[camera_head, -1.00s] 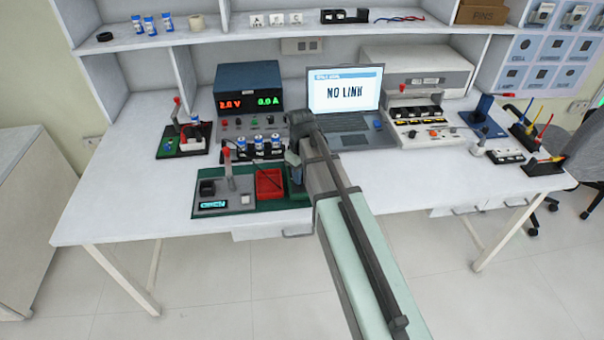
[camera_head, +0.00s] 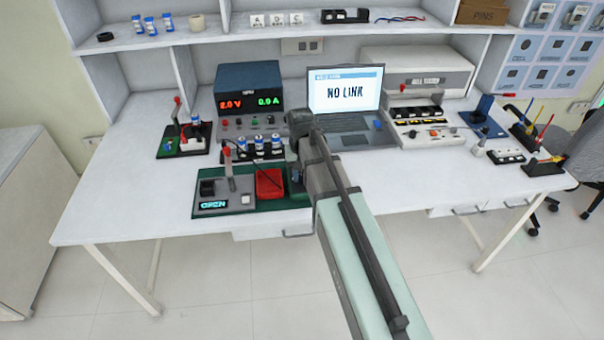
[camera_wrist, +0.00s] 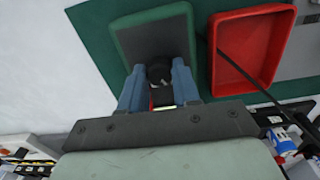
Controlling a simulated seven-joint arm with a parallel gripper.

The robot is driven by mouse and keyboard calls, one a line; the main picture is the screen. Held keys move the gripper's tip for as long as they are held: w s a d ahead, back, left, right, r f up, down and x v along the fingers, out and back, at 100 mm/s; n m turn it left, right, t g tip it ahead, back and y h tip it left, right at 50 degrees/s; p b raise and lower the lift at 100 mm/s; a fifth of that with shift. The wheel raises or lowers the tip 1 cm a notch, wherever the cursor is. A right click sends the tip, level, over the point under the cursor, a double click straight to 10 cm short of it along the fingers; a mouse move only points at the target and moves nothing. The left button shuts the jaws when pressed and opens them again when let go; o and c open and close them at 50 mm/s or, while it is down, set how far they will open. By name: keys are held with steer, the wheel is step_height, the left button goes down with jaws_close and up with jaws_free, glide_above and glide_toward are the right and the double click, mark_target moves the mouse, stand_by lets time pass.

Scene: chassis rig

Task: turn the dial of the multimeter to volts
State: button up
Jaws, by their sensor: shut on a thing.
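In the wrist view, the multimeter (camera_wrist: 150,38) is a dark grey-green block on a green mat (camera_wrist: 90,30). Its round black dial (camera_wrist: 159,72) sits between the two blue fingers of my gripper (camera_wrist: 158,80), which are shut on it. A small pale lit strip shows just below the dial, partly hidden by my gripper; I cannot read it. The dial's pointer and markings are not readable. In the head view, my arm hides most of the multimeter and my gripper.
A red tray (camera_head: 268,183) lies beside the multimeter, with a dark cable near it. A grey tester (camera_head: 212,205) with a red-knobbed lever reads "OPEN". A power supply (camera_head: 248,90) and a laptop (camera_head: 343,95) reading "NO LINK" stand behind. The table's front left is clear.

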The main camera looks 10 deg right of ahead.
mark_target(301, 176)
steer(key=shift+m, duration=0.3)
steer(key=o, duration=1.1)
steer(key=shift+c, duration=0.2)
steer(key=shift+r, duration=0.1)
step_height(301, 176, up, 14)
steer(key=shift+f, duration=0.2)
steer(key=shift+a, duration=0.1)
